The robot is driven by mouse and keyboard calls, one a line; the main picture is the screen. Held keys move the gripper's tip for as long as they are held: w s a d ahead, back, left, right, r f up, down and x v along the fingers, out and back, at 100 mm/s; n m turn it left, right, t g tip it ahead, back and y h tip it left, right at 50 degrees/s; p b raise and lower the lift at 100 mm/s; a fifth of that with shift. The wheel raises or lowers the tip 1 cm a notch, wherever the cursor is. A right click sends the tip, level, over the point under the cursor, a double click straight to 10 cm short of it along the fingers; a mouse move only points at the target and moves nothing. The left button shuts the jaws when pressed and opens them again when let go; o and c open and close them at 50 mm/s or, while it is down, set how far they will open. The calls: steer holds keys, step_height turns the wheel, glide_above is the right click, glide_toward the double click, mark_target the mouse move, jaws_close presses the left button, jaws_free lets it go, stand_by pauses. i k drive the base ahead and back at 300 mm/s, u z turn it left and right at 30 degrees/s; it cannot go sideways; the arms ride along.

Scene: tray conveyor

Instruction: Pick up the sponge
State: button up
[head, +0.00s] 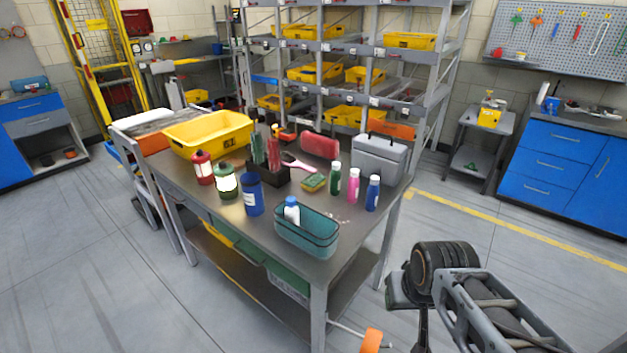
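The sponge (314,183) looks like a small yellow and green block. It lies flat on the grey workbench (300,217), near the middle of the top. A dark green bottle (335,179) stands just right of it, and a pink-handled brush (297,162) lies behind it to the left. Nothing covers the sponge from this side. Part of my arm shows at the lower right, away from the bench. I cannot make out my gripper's fingers in this view.
A yellow crate (208,134) sits at the back left. Floor right of the bench is open.

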mark_target(315, 182)
steer(key=z, duration=1.15)
steer(key=i, duration=2.2)
steer(key=u, duration=3.4)
steer(key=i, duration=0.5)
steer(key=z, duration=0.05)
